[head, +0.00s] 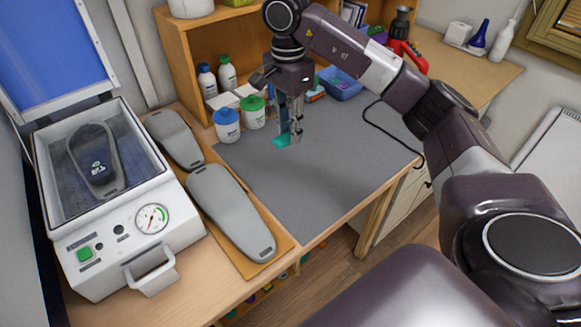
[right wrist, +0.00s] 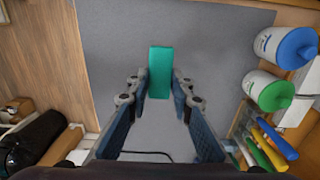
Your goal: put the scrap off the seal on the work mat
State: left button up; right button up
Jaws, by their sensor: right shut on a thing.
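My right gripper (head: 290,137) is shut on a teal scrap (head: 282,141), over the back left part of the grey work mat (head: 335,185). I cannot tell whether the scrap touches the mat. In the right wrist view the scrap (right wrist: 160,72) is a small flat rectangle between the two fingertips (right wrist: 160,85), with the mat (right wrist: 215,35) behind it. The forming press (head: 125,225) stands at the left, with a dark insole form (head: 92,160) in its bed. Its seal is not clearly distinguishable. My left gripper is out of view.
Two grey forms (head: 230,210) lie between press and mat. Blue-lidded (head: 227,127) and green-lidded (head: 252,113) jars stand at the mat's back left edge. A blue bin (head: 341,84) and a black cable (head: 375,127) lie further right. The mat's front is clear.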

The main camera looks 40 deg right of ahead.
send_over(290, 175)
notch_tip(290, 175, down, 9)
jog(key=shift+r+p, duration=0.2)
jog(key=shift+p, duration=0.25)
notch_tip(290, 175, down, 4)
jog(key=shift+r+p, duration=0.2)
jog(key=shift+p, duration=0.25)
jog(key=shift+f, duration=0.3)
jog(key=o, duration=0.7)
jog(key=shift+c, duration=0.2)
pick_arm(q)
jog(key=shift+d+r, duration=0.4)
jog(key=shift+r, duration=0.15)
pick_arm(e)
jog(key=shift+r, duration=0.1)
